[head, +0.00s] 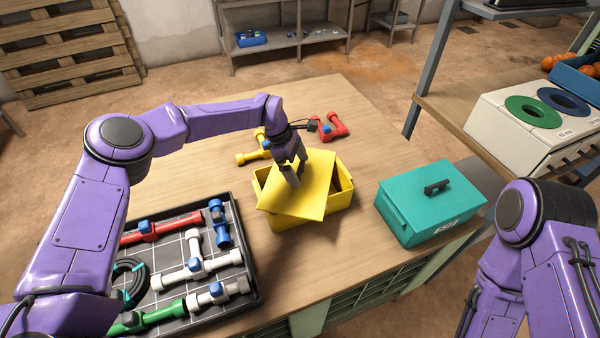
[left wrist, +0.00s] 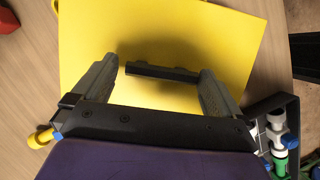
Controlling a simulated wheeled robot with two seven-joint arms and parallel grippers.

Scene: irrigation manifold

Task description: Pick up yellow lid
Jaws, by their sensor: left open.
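The yellow lid (head: 316,196) lies askew across the top of the yellow box (head: 341,206), turned relative to it and leaving part of the opening uncovered at the right. In the left wrist view the lid (left wrist: 190,32) fills the middle, and its black handle (left wrist: 162,72) shows between my fingers. My left gripper (head: 292,180) is over the lid, fingers pointing down. Its fingers (left wrist: 157,78) are apart on either side of the handle, and I cannot tell whether they touch it. In the head view the gripper hides the handle. My right arm shows at the right, its gripper out of frame.
A teal box with its lid on (head: 430,205) stands right of the yellow box. A black tray (head: 253,278) with pipe fittings lies at the left front. Yellow (head: 252,156) and red (head: 336,127) fittings lie behind the yellow box. The wooden table (head: 345,100) is clear at the back.

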